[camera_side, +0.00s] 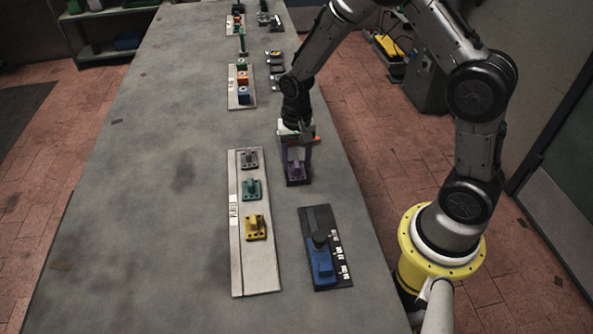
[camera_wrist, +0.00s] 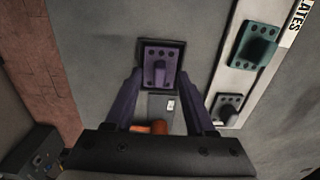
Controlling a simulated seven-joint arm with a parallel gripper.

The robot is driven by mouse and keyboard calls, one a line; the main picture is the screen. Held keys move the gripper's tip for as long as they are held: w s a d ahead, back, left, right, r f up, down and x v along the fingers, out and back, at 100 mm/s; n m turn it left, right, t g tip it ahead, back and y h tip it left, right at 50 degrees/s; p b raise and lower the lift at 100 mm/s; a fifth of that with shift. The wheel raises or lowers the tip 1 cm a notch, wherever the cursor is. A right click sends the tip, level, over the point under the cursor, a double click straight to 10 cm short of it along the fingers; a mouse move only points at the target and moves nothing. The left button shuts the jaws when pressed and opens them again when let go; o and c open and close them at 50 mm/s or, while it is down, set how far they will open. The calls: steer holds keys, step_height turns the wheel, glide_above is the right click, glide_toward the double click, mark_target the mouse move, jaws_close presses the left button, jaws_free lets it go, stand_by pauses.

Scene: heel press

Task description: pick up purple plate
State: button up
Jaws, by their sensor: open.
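The purple plate (camera_side: 297,170) has small holes and a raised grip block in its middle. It sits on a small dark base near the right part of the table. In the wrist view the purple plate (camera_wrist: 158,55) lies ahead, between the tips of my fingers. My gripper (camera_side: 297,160) has purple fingers and points down at the plate. In the wrist view my gripper (camera_wrist: 159,76) is open, with one finger on each side and nothing held. I cannot tell how much height is left between the fingertips and the plate.
Left of the plate lies a white board (camera_side: 237,255) with a grey plate (camera_side: 249,160), a teal plate (camera_side: 251,189) and a yellow plate (camera_side: 256,227). A dark board (camera_side: 320,218) with a blue piece (camera_side: 321,264) lies nearer the camera. The table's left side is clear.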

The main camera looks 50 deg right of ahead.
steer(key=shift+c, duration=0.3)
jaws_close()
stand_by(1.1)
